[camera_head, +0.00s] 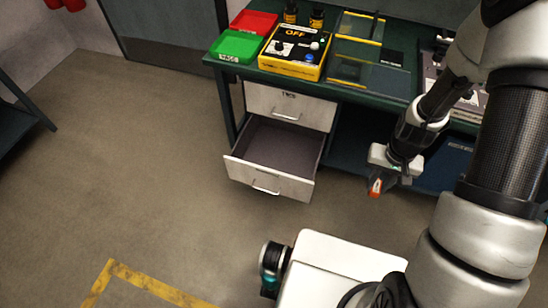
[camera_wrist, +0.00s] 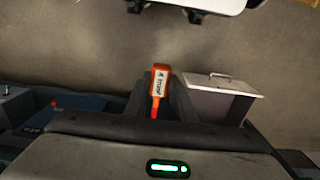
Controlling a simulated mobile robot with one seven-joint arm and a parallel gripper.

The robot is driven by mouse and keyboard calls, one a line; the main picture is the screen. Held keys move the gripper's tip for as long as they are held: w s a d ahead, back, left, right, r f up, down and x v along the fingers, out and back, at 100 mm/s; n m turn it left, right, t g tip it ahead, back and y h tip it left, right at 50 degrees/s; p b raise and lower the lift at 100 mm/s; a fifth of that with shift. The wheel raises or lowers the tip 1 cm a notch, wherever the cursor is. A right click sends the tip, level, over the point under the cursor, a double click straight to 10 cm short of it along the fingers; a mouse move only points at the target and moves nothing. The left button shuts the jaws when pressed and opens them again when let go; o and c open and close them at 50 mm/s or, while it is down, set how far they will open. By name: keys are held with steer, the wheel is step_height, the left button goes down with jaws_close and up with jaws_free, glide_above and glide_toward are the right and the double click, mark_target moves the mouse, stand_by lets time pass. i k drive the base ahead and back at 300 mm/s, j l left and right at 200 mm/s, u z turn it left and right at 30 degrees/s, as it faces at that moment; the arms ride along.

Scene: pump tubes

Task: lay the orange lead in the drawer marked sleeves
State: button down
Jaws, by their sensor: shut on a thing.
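My gripper (camera_head: 380,178) is shut on the orange lead (camera_head: 375,188), to the right of the open drawer and apart from it. The upper drawer (camera_head: 290,106) is closed and has a small label too small to read. No marking on the open drawer is readable.
The green bench (camera_head: 400,83) carries a red tray (camera_head: 253,22), a green tray (camera_head: 234,46) and a yellow-black control box (camera_head: 293,52) marked OFF. A blue bin (camera_head: 450,166) is under the bench. Floor in front of the drawer is clear.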

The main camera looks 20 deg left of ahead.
mark_target(280, 159)
steer(key=j, duration=1)
steer(key=i+j, duration=0.1)
steer(key=j, duration=0.35)
steer(key=i+j, duration=0.1)
steer(key=j, duration=0.4)
steer(key=i+j, duration=0.1)
steer(key=i, duration=0.35)
